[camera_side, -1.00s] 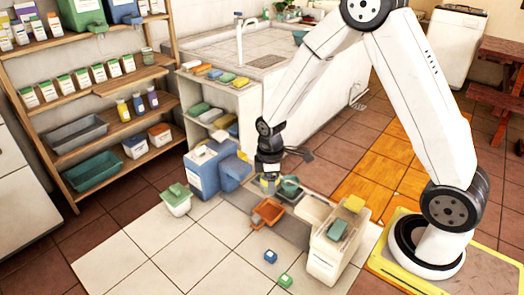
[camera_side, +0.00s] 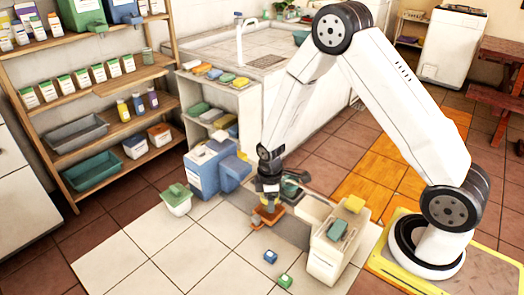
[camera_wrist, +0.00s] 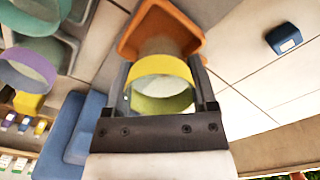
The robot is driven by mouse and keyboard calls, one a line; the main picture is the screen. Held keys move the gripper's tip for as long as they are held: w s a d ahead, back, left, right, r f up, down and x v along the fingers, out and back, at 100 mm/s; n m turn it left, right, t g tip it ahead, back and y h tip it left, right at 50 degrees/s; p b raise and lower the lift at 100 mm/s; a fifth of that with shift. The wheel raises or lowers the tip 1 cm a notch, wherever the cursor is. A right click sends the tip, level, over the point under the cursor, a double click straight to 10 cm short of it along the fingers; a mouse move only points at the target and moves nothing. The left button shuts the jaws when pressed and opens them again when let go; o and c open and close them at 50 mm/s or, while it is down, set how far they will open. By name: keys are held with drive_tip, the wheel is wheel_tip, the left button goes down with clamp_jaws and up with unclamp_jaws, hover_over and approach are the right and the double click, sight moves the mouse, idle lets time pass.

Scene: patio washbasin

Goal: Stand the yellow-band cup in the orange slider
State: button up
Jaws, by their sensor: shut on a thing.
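The yellow-band cup (camera_wrist: 163,68) is between the two fingers of my gripper (camera_wrist: 163,92) in the wrist view. My gripper is shut on it, with the cup's open mouth facing the camera. The orange slider (camera_wrist: 140,32) lies just beyond the cup, and its walls show around the cup's far end. In the side view my gripper (camera_side: 268,197) points down directly over the orange slider (camera_side: 258,221). The cup's lower end is at or inside the slider; I cannot tell whether it touches the floor of it.
A teal container (camera_side: 292,188) stands close behind my gripper. A white bin (camera_side: 328,255) is to the right, blue boxes (camera_side: 203,172) to the left. A small blue block (camera_side: 270,257) and a green block (camera_side: 285,281) lie on the open tiles in front. A purple-rimmed cup (camera_wrist: 28,68) shows at the wrist view's left.

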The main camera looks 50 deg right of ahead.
drive_tip(key=shift+f, duration=1.1)
drive_tip(key=shift+f, duration=0.1)
drive_tip(key=o, duration=1.3)
drive_tip(key=shift+c, duration=0.2)
wheel_tip(320, 180, up, 12)
